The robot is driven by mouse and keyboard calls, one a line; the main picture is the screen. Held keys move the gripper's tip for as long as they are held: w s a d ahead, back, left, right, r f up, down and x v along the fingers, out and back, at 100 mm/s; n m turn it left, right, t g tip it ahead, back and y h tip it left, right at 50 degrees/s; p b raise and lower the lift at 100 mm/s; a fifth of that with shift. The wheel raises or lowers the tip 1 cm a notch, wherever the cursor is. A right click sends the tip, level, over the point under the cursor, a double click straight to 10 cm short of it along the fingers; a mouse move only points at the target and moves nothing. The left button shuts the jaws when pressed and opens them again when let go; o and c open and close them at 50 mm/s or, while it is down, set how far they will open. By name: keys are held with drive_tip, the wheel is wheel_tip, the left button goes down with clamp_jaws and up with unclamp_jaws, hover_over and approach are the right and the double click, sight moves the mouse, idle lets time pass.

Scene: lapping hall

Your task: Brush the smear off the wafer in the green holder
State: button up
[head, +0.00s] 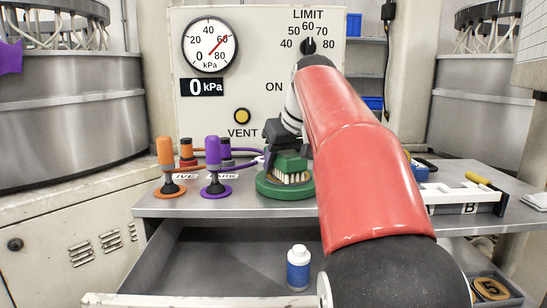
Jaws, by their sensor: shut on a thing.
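My gripper (284,144) is shut on a green brush (289,161) with cream bristles pointing down. The brush is over the round green holder (267,190) on the metal bench, with the bristles at or just above its top. I cannot tell whether they touch. The wafer and any smear on it are hidden by the brush and my arm.
Orange (166,153) and purple (213,153) handled tools stand on round bases left of the holder. A white bottle with a blue label (298,268) stands in the open drawer (222,262) below. A white rack (455,193) and yellow-handled tool (486,181) lie right. The gauge panel (262,85) rises behind.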

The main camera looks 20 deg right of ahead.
drive_tip(key=shift+s+d+p, duration=0.15)
drive_tip(key=shift+s+d, duration=0.15)
drive_tip(key=shift+d, duration=0.35)
drive_tip(key=shift+s+d+p, duration=0.2)
drive_tip(key=shift+s+d, duration=0.05)
drive_tip(key=shift+d, duration=0.45)
drive_tip(key=shift+s+d+p, duration=0.15)
drive_tip(key=shift+s+d, duration=0.15)
drive_tip(key=shift+d, duration=0.35)
drive_tip(key=shift+w+a+f+p, duration=0.15)
drive_tip(key=shift+w+a, duration=0.3)
drive_tip(key=shift+a, duration=0.65)
drive_tip(key=shift+w+a+p, duration=0.1)
drive_tip(key=shift+w+a, duration=0.4)
drive_tip(key=shift+a, duration=0.6)
drive_tip(key=shift+w+a+f+p, duration=0.15)
drive_tip(key=shift+w+a, duration=0.3)
drive_tip(key=shift+a, duration=0.65)
drive_tip(key=shift+r+p, duration=0.5)
drive_tip(key=shift+r, duration=2.6)
drive_tip(key=shift+r, duration=0.15)
